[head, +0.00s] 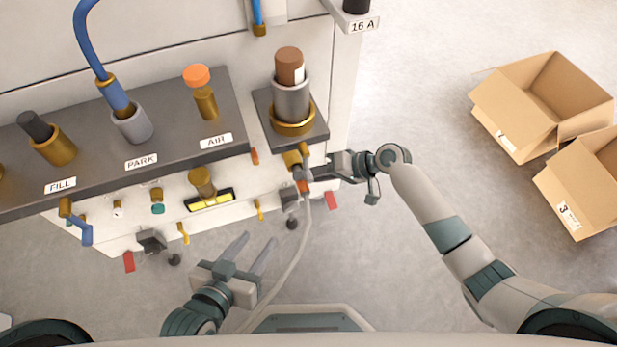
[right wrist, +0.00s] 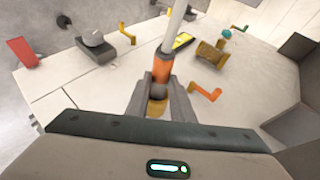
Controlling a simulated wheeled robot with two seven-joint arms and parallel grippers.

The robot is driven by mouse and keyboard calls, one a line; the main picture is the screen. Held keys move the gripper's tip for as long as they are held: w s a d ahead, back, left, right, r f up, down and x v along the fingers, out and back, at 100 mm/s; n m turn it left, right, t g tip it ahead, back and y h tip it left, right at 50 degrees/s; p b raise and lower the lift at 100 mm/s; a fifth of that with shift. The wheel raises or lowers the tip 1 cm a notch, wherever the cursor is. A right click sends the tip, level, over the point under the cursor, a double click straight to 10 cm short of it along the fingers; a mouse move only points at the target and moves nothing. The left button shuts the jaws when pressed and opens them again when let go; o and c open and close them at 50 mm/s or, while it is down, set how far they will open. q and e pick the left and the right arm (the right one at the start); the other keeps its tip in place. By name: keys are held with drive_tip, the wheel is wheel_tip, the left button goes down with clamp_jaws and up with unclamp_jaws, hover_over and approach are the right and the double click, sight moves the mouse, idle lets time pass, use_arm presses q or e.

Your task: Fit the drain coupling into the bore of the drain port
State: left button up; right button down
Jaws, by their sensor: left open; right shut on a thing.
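My right gripper (head: 306,174) is shut on the drain coupling, which has an orange collar (right wrist: 162,70) and a grey hose running from it. In the right wrist view the fingers (right wrist: 160,100) close on both sides of its grey body, below the collar. A brass piece (head: 292,159) lies just beyond the fingers, against the machine front; I cannot tell whether it is the drain port or the coupling's own nose, and any bore is hidden. Another brass fitting (head: 202,180) stands above a yellow-and-black plate to the left. My left gripper (head: 250,254) is open and empty, low in front.
The grey hose (head: 290,265) hangs down past my left gripper. Cardboard boxes (head: 545,100) stand right; floor between is clear.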

use_arm(q)
drive_tip(key=shift+f+b, duration=0.5)
use_arm(e)
drive_tip(key=shift+w+a, duration=0.2)
drive_tip(key=shift+w, duration=0.35)
drive_tip(key=shift+w+a, duration=0.15)
drive_tip(key=shift+w, duration=0.4)
drive_tip(key=c, duration=1.5)
unclamp_jaws()
drive_tip(key=shift+o, duration=0.2)
use_arm(q)
drive_tip(key=shift+r, duration=0.1)
drive_tip(key=s, duration=0.1)
drive_tip(key=s+a+f+g+p, duration=0.1)
drive_tip(key=s+f+g+p, duration=0.1)
drive_tip(key=shift+a+f+y, duration=0.15)
drive_tip(key=shift+a+y, duration=0.1)
drive_tip(key=shift+y, duration=0.15)
use_arm(e)
drive_tip(key=v, duration=1.7)
drive_tip(key=shift+d, duration=0.2)
drive_tip(key=shift+r, duration=0.15)
